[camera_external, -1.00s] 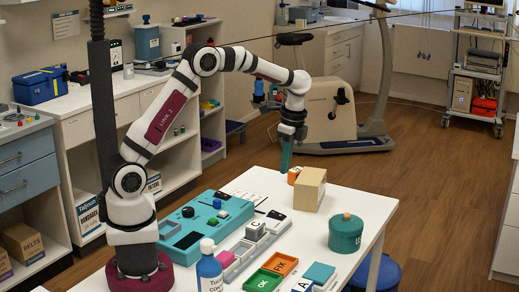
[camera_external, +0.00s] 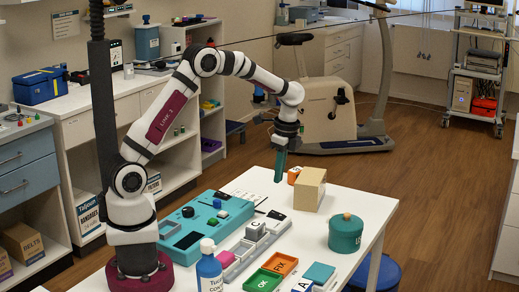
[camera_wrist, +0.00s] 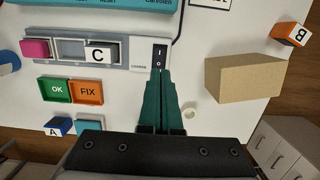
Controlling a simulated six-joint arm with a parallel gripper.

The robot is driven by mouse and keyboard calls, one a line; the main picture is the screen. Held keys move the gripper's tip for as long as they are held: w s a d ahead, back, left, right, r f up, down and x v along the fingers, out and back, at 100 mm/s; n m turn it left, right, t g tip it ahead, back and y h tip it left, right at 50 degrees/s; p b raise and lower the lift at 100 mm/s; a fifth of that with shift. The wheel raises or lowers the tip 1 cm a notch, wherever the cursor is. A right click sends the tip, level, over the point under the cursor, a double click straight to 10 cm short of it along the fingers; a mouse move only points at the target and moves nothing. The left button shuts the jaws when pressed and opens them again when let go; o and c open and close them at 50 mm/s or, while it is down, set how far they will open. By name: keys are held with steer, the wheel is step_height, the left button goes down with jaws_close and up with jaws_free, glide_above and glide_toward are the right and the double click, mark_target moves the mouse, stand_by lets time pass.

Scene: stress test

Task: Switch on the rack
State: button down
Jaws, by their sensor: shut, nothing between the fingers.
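The rack is a long grey holder (camera_wrist: 128,54) in the wrist view, with a pink block (camera_wrist: 35,48) and a white C block (camera_wrist: 98,54) in it. It also shows in the outside view (camera_external: 233,268). At its right end, beside the word CHARGE, is a black rocker switch (camera_wrist: 159,54) marked I and O. Which side is pressed I cannot tell. My gripper (camera_wrist: 160,78) has its green fingers together and empty, with the tips just below the switch in the wrist picture. In the outside view my gripper (camera_external: 279,181) hangs above the table, apart from it.
A cardboard box (camera_external: 309,190) and an orange B block (camera_external: 294,175) stand near the gripper. A teal console (camera_external: 205,222) lies beside the rack. OK (camera_external: 263,280) and FIX (camera_external: 280,264) trays and a teal canister (camera_external: 345,235) are on the table's near side.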

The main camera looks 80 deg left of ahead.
mark_target(273, 212)
steer(key=f, duration=0.6)
steer(key=s+a+f, duration=0.1)
steer(key=f, duration=0.2)
steer(key=shift+f, duration=0.4)
steer(key=shift+s+f, duration=0.1)
steer(key=shift+f, duration=0.15)
steer(key=shift+w+d+r, duration=0.2)
steer(key=shift+w+d, duration=0.35)
steer(key=shift+w, duration=0.05)
